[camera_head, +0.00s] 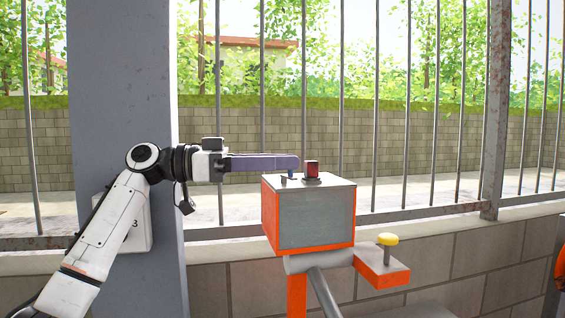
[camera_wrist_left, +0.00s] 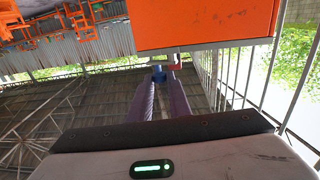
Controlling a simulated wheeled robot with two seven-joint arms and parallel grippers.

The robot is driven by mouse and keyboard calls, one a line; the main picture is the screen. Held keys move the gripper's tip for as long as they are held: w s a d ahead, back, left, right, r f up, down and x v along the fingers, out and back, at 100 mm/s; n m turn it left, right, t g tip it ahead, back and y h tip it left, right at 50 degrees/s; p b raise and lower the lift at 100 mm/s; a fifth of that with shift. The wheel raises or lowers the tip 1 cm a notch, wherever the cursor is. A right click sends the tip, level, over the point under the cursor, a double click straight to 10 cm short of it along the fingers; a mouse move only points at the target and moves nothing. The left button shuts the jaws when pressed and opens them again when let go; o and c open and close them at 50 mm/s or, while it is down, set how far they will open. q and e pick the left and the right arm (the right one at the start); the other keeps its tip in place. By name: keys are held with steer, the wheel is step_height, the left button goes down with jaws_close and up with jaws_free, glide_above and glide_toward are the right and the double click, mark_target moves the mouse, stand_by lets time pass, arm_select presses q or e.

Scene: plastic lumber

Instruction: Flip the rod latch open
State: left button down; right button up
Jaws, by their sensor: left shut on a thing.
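My left gripper (camera_head: 292,164) comes in level from the left, its long purple fingers reaching over the near left corner of the orange and grey box (camera_head: 309,217). The fingertips are shut on a small blue knob (camera_wrist_left: 158,74), which shows between them in the left wrist view. In the head view, the knob's lower part (camera_head: 289,176) shows just under the fingertips, at the box top. I cannot tell the latch's rod apart from these parts. My right gripper is not in view.
A yellow button (camera_head: 388,239) stands on an orange bracket (camera_head: 381,267) at the box's lower right. A grey pillar (camera_head: 125,90) rises behind my left arm. A metal fence (camera_head: 408,120) on a low block wall (camera_head: 455,262) runs behind the box. Above the box is open air.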

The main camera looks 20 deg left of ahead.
arm_select(q)
steer(key=shift+a+m+g+h, duration=0.1)
steer(key=shift+m+g+h, duration=0.4)
steer(key=shift+g, duration=0.4)
steer(key=shift+f+m+g, duration=0.15)
steer(key=shift+m+g, duration=0.25)
steer(key=c, duration=1.7)
jaws_free()
steer(key=shift+o, duration=0.2)
steer(key=shift+r, duration=0.2)
step_height(320, 180, up, 10)
steer(key=shift+f, duration=0.15)
